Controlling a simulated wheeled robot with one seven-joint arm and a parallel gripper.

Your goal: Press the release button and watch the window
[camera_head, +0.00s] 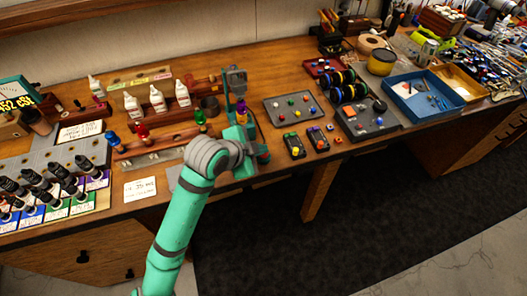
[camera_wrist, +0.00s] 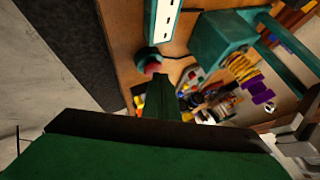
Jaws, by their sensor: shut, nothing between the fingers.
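My gripper (camera_wrist: 160,88) shows in the wrist view as a dark green shape narrowing upward, shut and empty. Just beyond its tip is a round red button (camera_wrist: 152,66) at the end of a teal housing with a white slotted strip (camera_wrist: 166,18). I cannot tell whether the tip touches the button. In the head view my teal arm reaches over the bench's front edge, and its end hides part of the fixture there. A teal-framed display (camera_head: 16,100) with yellow figures stands at the far left. I cannot tell which part is the window.
A teal block (camera_wrist: 222,36) and a yellow coil with purple parts (camera_wrist: 252,78) are close by in the wrist view. White bottles (camera_head: 157,98) stand left of my arm. A grey tray (camera_head: 292,106) and a blue tray (camera_head: 408,112) lie right on the wooden bench (camera_head: 275,65).

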